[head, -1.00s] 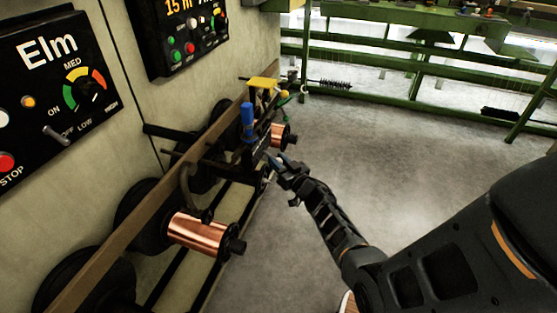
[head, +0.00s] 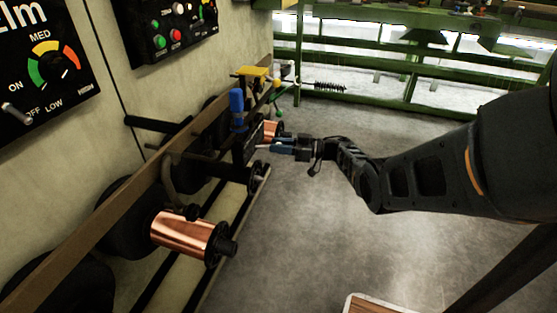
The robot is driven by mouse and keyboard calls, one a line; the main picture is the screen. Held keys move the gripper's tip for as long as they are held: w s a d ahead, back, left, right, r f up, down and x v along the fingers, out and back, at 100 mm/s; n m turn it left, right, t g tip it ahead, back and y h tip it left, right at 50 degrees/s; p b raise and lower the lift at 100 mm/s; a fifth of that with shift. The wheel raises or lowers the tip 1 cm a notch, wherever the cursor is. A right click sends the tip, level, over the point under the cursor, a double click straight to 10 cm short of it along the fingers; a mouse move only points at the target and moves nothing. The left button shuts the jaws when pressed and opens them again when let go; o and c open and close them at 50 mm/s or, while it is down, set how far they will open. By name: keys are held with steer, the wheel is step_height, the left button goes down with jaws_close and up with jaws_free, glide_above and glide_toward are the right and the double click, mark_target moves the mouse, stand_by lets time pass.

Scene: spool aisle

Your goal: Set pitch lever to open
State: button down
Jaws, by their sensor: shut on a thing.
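My gripper (head: 274,147) is at the aisle-facing side of a dark box (head: 247,150) on the spool rack. Its bluish fingertips are shut on a small part there, which I take to be the pitch lever. The fingers hide most of that part, and its setting cannot be read. A blue upright handle (head: 236,106) stands on top of the box, to the left of and above my gripper, apart from it.
A copper spool (head: 182,234) sticks out from the rack in front; another (head: 271,129) is just behind my gripper. A yellow-topped part (head: 252,75) stands beyond the blue handle. Control panels (head: 45,65) hang on the left wall.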

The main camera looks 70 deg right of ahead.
steer(key=shift+w+d+f+n+g+y+b, duration=0.15)
steer(key=shift+d+n+y+b, duration=0.15)
steer(key=shift+y+b, duration=0.3)
steer(key=shift+w+d+f+n+g+y+b, duration=0.15)
steer(key=shift+n+y+b, duration=0.25)
steer(key=shift+b, duration=0.25)
steer(key=shift+d+r+n+y+b, duration=0.1)
steer(key=shift+r+n+y+b, duration=0.15)
steer(key=shift+y+b, duration=0.25)
steer(key=shift+w, duration=0.15)
steer(key=c, duration=0.9)
jaws_free()
steer(key=v, duration=0.8)
steer(key=shift+r, duration=0.15)
